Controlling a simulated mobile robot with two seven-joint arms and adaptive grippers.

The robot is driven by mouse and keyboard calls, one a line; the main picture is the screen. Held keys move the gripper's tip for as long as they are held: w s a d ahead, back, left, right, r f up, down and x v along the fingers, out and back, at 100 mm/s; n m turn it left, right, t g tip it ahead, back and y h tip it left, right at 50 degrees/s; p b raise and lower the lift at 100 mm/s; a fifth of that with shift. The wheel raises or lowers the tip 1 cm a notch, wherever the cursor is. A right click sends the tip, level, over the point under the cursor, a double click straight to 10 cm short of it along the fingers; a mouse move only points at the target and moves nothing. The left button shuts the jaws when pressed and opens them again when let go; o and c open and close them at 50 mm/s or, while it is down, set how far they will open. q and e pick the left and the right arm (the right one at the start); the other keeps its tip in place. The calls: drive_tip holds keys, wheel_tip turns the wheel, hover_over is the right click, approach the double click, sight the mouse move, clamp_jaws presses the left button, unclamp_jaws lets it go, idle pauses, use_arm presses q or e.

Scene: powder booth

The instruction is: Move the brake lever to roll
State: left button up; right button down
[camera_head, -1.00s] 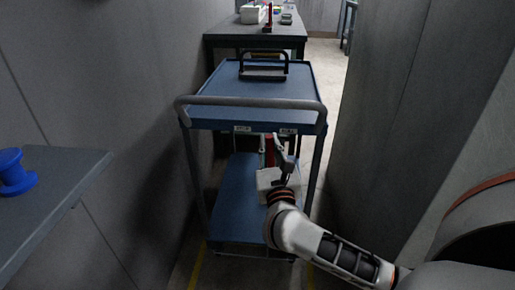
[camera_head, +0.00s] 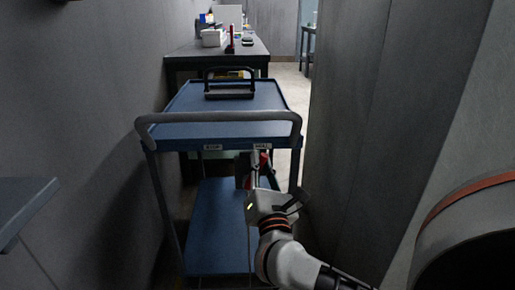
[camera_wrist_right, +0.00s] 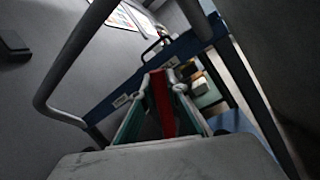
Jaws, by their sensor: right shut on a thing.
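The blue cart (camera_head: 215,132) stands ahead with a grey push handle (camera_head: 220,117). Its front edge carries a STOP label (camera_head: 212,147) on the left and a ROLL label (camera_head: 262,146) on the right. The red brake lever (camera_head: 264,158) hangs under the edge, below the ROLL label. My right gripper (camera_head: 255,170) is shut on it, partly hiding it. In the right wrist view the red lever (camera_wrist_right: 160,100) stands between the two fingers of my right gripper (camera_wrist_right: 163,100). My left gripper is not in view.
A black-handled item (camera_head: 230,90) sits on the cart's top. A dark table (camera_head: 255,57) with several objects stands beyond. Grey walls are close on both sides, the right panel (camera_head: 370,110) near my right arm. A dark shelf edge (camera_head: 25,205) is at left.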

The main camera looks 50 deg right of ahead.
idle(0.3)
drive_tip(key=c, duration=2)
unclamp_jaws()
drive_tip(key=shift+c, duration=0.2)
drive_tip(key=shift+o, duration=0.4)
drive_tip(key=v, duration=1.2)
